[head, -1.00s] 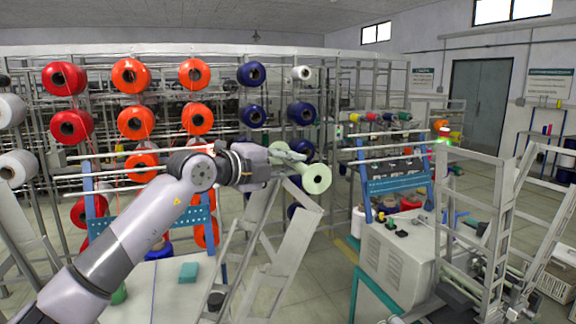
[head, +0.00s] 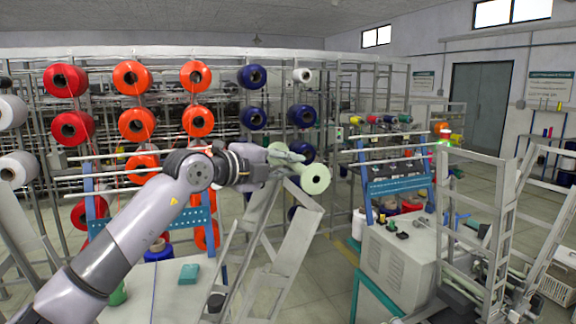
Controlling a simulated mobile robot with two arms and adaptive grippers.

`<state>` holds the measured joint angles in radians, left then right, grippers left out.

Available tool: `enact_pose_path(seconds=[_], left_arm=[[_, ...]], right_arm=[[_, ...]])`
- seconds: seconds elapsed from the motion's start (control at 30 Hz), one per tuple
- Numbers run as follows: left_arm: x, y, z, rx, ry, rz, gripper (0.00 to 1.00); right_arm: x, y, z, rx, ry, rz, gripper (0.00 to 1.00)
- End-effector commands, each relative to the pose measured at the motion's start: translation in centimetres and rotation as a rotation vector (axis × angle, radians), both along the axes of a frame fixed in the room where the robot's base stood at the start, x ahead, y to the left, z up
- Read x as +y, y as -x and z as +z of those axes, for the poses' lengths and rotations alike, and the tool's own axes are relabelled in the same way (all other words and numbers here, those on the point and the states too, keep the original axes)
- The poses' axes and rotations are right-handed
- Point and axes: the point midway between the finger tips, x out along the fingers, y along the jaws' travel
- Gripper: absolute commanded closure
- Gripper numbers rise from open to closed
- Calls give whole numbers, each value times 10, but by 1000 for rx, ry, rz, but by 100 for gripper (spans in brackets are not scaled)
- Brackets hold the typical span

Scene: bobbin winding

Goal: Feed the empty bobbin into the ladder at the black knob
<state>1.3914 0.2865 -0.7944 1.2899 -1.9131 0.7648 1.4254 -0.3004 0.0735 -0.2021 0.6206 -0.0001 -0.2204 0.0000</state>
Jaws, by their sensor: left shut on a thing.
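A pale green, empty bobbin (head: 316,179) is in the middle of the head view, its near round end facing me. My left gripper (head: 288,158) is shut on it from the left and hides part of its core. A grey slanted ladder frame (head: 289,249) stands right below the bobbin; whether they touch I cannot tell. A small black knob-like part (head: 215,301) shows low by the left leg of this frame. Another black knob (head: 402,235) sits on the beige machine box to the right. My right gripper is not in view.
A rack with red, orange and blue spools (head: 137,124) fills the left and back. A pale table (head: 170,292) with a teal block (head: 189,273) lies under my left arm. The beige machine box (head: 396,262) and a second grey frame (head: 447,217) stand to the right.

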Motion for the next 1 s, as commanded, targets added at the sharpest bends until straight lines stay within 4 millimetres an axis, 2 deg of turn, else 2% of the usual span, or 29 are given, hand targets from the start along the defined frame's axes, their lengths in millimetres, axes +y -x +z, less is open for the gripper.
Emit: enact_pose_path(seconds=[0.6,1.0], left_arm=[[15,5,-37,1,1,0,100],[22,8,-53,0,1,-1,100]], right_arm=[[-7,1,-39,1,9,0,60],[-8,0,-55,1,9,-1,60]])
